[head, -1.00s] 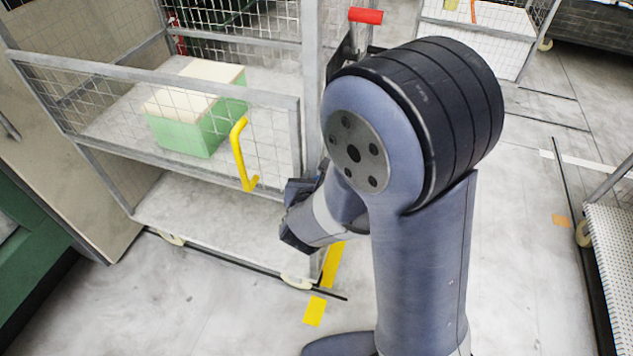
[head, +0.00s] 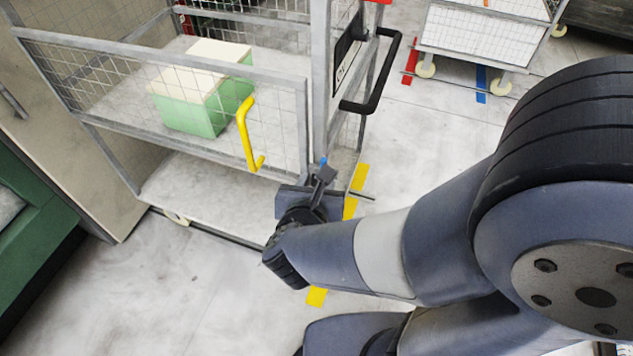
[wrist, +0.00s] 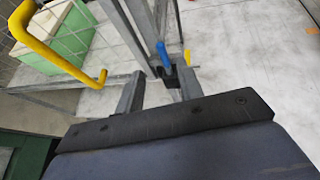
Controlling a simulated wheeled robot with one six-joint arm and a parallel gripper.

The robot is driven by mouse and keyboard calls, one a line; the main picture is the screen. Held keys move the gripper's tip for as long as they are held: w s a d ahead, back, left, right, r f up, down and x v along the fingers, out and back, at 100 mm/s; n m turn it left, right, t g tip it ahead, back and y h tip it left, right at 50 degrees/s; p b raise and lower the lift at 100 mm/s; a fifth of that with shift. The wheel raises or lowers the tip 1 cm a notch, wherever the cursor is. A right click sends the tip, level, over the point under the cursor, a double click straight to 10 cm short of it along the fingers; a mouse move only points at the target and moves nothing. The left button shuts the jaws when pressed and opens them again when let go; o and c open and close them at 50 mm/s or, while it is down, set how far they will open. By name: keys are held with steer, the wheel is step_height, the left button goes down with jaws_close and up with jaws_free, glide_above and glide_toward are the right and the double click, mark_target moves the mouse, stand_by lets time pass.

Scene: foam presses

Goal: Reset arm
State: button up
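My gripper (head: 322,178) is in front of the near right corner post of a mesh-sided cart, low in the head view. In the wrist view its two fingers (wrist: 157,92) stand apart with nothing clearly held between them. A small blue-tipped part (wrist: 165,56) shows beyond the fingers, and its blue tip is also in the head view (head: 323,161). My arm reaches in from the right and hides part of the floor.
The mesh cart (head: 200,75) holds a green and cream block (head: 205,112) and has a yellow handle (head: 245,135) and a black handle (head: 385,75). Another cart (head: 485,40) stands at back right. Floor at lower left (head: 185,290) is clear.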

mark_target(324, 162)
stand_by(0.7)
steer(key=x, duration=1.1)
steer(key=shift+w+f, duration=0.15)
steer(key=shift+w, duration=0.2)
steer(key=shift+f, duration=0.2)
steer(key=shift+r, duration=0.1)
